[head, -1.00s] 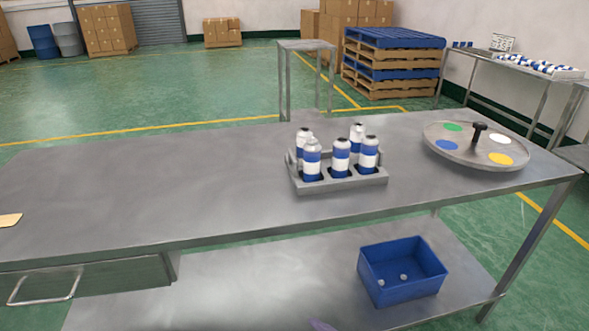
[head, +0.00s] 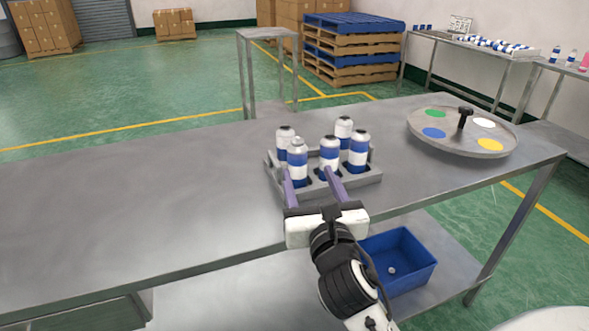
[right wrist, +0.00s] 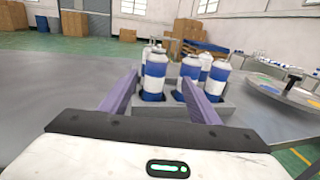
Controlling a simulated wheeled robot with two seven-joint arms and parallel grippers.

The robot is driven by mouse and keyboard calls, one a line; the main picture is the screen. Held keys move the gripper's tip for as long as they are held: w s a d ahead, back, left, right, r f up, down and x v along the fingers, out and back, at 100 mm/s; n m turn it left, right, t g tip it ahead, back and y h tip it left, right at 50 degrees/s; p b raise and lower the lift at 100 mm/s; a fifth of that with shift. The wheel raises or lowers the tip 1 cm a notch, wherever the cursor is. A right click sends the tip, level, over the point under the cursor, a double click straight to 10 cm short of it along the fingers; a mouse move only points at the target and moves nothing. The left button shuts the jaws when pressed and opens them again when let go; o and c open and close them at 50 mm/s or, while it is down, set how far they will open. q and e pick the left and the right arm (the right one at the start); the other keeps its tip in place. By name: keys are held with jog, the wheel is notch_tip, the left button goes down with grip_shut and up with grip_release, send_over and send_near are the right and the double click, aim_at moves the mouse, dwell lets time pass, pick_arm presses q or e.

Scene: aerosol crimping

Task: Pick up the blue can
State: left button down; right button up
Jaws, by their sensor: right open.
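Several white-and-blue cans with dark tops stand upright in a grey tray (head: 352,184) on the metal table. They look alike, so I cannot tell one as the only blue can. The front-left can (head: 297,163) and the front-middle can (head: 329,153) are nearest my right gripper (head: 309,174). That gripper is open, its two purple fingers reaching over the tray's front edge. In the right wrist view, the front-left can (right wrist: 155,74) shows between the fingers (right wrist: 160,80), with nothing gripped. The right finger partly covers another can. My left gripper is not in view.
A round turntable (head: 465,150) with coloured spots and a black knob stands to the right of the tray. A blue bin (head: 400,262) sits on the lower shelf. The table's left part (head: 120,210) is clear.

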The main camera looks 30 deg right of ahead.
aim_at(299, 161)
jog(key=x, duration=0.6)
jog(key=shift+w+a+f, duration=0.15)
jog(key=shift+w, duration=0.35)
jog(key=c, duration=1.2)
